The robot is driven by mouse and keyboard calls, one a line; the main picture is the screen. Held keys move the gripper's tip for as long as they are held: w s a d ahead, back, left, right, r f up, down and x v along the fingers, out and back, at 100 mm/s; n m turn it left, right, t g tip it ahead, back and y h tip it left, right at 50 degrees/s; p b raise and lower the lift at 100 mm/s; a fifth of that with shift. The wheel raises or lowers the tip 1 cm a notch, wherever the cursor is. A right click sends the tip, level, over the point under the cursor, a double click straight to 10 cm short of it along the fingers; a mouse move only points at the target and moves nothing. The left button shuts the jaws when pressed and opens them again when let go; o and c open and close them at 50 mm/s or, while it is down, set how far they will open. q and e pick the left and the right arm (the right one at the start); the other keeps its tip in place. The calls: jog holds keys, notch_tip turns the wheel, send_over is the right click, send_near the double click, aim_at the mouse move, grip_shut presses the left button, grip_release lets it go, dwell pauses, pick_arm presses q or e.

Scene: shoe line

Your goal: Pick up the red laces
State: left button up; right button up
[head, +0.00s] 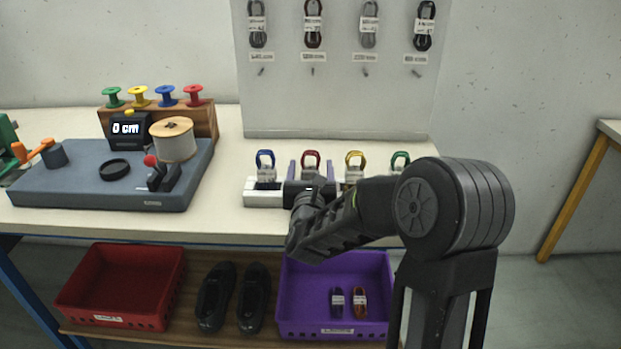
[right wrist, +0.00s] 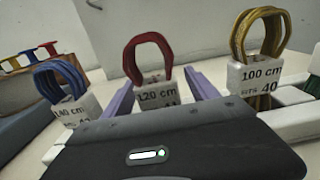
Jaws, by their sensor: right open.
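The red laces (head: 311,158) stand upright as a loop in a white label band on the white rack. In the right wrist view the loop of the red laces (right wrist: 136,42) rises above a band reading 120 cm. My right gripper (head: 311,170) is open, its two purple fingers on either side of the red laces' band. In the right wrist view the fingers of my right gripper (right wrist: 160,92) flank the band, with a gap visible on each side. The lower part of the band is hidden behind the gripper body. My left gripper is not in view.
Blue laces (head: 265,160) and yellow laces (head: 355,162) stand close on either side, with green laces (head: 400,160) farther right on the rack (head: 262,197). A grey measuring station (head: 100,190) is at left. A board with hanging laces (head: 340,105) stands behind.

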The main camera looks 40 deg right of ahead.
dwell(0.5)
jog(key=c, duration=1.4)
